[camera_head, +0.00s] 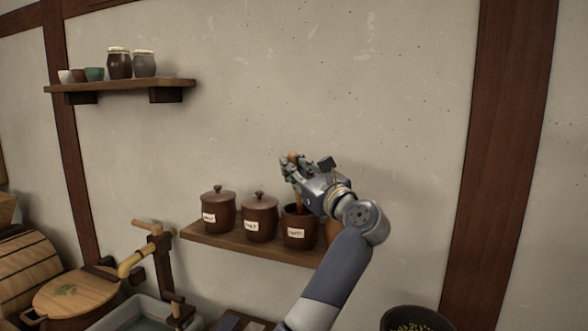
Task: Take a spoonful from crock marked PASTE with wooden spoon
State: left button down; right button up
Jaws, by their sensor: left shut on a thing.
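Three brown crocks with white labels stand on a low wooden shelf. The left crock (218,211) and the middle crock (260,218) have lids on. The right crock (299,229) is open; its label is too small to read surely, so I cannot confirm that it says PASTE. My left gripper (296,176) is above this open crock, shut on the wooden spoon (298,202). The spoon is roughly upright, its rounded end showing above the fingers and its lower part reaching down into the crock's mouth. The spoon's bowl is hidden. My right gripper is out of view.
The low shelf (240,243) is fixed to the wall. An orange-brown thing (332,233) beside the open crock is mostly hidden by my arm. A higher shelf (120,86) holds jars and cups. A wooden tap (140,260) stands over a basin at lower left.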

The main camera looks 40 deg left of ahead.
pick_arm(q)
jog(key=shift+f, duration=0.15)
notch_tip(320, 180, up, 2)
jog(key=shift+w+p, duration=0.15)
jog(key=shift+p, duration=0.45)
jog(key=shift+r+p, duration=1.2)
jog(key=shift+r, duration=1.4)
